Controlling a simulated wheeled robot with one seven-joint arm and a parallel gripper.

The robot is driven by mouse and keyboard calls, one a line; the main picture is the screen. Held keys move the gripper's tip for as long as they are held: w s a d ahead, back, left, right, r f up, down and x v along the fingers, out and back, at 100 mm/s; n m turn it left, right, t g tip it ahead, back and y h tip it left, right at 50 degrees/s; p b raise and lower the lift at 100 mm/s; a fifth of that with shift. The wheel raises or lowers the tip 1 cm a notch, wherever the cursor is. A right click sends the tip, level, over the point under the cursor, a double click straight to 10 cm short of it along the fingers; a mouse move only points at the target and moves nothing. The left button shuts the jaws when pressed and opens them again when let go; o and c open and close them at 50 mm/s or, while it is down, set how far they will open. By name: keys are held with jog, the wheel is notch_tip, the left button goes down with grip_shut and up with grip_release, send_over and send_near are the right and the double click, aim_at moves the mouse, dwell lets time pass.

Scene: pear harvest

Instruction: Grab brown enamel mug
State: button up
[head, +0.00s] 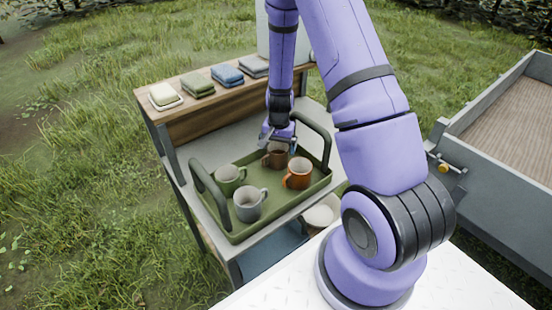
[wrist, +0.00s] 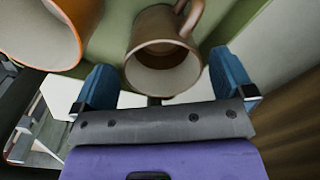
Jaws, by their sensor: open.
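The brown enamel mug (head: 276,156) stands in the green tray (head: 243,232), at its back side near the right handle. It also shows in the wrist view (wrist: 163,52), with its cream inside facing the camera and its handle pointing up in the picture. My gripper (head: 278,135) is right at the mug in the head view. In the wrist view its two blue fingertips (wrist: 168,82) are apart, with the mug's rim just ahead of and between them. I cannot tell whether a finger touches the mug.
An orange mug (head: 298,173) stands close beside the brown one. A green mug (head: 229,180) and a grey mug (head: 248,204) stand further left in the tray. Folded cloths (head: 227,75) lie on the shelf behind. A cart (head: 510,130) is at the right.

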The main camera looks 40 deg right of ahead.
jog(key=shift+w+d+f, duration=0.1)
jog(key=shift+w+f, duration=0.05)
jog(key=shift+f, duration=1)
jog(key=shift+w+f, duration=0.1)
jog(key=shift+f, duration=1.05)
jog(key=c, duration=0.9)
